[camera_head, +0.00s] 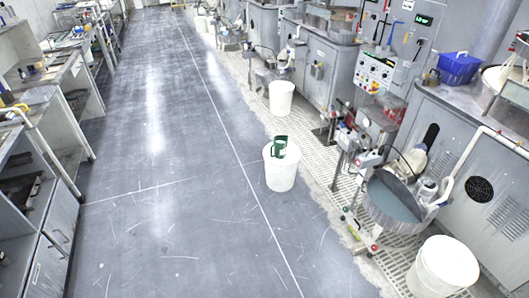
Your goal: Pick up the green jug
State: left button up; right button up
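The green jug (280,146) is small and dark green, with its handle side towards the right. It sits at the top of a white bucket (281,177) standing on the grey floor near the middle of the view. Whether it rests on a lid or partly inside the bucket I cannot tell. Neither of my grippers shows in the head view.
Open grey floor (150,215) lies left of and in front of the bucket. Grey machines line the right side, with a round basin (393,203) and another white bucket (442,268). A further white bucket (281,98) stands behind. Benches with shelves (45,180) run along the left.

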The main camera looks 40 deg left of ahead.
aim_at(280, 141)
jog(key=u, duration=1)
jog(key=i, duration=0.15)
